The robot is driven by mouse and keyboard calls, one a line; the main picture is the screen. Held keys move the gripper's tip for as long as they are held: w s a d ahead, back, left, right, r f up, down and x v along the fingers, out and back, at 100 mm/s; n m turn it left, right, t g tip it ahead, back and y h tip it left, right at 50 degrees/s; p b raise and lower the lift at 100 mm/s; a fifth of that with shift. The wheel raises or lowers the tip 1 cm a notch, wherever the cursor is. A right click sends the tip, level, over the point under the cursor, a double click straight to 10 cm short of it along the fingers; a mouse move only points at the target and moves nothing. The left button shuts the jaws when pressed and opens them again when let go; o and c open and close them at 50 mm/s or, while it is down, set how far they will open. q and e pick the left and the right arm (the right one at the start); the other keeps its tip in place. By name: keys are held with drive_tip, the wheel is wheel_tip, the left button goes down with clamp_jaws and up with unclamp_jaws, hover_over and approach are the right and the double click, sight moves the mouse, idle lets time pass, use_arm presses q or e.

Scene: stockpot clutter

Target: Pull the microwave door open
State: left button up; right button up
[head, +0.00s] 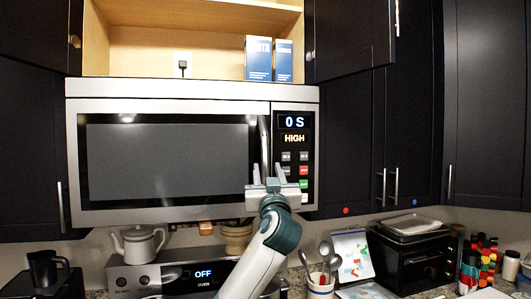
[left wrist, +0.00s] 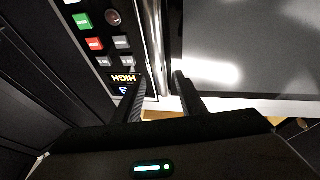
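The microwave (head: 170,104) is mounted under an open cabinet. Its door (head: 165,160) looks shut, with a dark window and a vertical silver handle (head: 264,140) at its right edge. My left gripper (head: 268,174) is open at the handle's lower end. In the left wrist view, which looks upside down, the handle (left wrist: 156,45) runs between the two open fingers (left wrist: 158,82), with a gap on each side. I cannot tell how deep the fingers reach around it. The control panel (head: 294,150) is right of the handle, reading "0 S" and "HIGH". My right gripper is not in view.
Below are an oven panel (head: 190,276), a white kettle (head: 140,244), a utensil cup (head: 320,286) and a black toaster oven (head: 412,258). Blue boxes (head: 258,60) stand in the cabinet above. A dark cabinet door (head: 350,38) stands open at upper right. Space before the microwave door looks clear.

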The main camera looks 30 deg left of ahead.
sight(266, 161)
use_arm(q)
drive_tip(key=p+x, duration=0.2)
drive_tip(key=x, duration=0.2)
drive_tip(key=shift+w+a+r, duration=0.1)
drive_tip(key=shift+a+r, duration=0.05)
drive_tip(key=shift+r, duration=0.1)
drive_tip(key=shift+p+x, duration=0.5)
drive_tip(key=shift+x, duration=0.4)
drive_tip(key=shift+f, duration=0.1)
clamp_jaws()
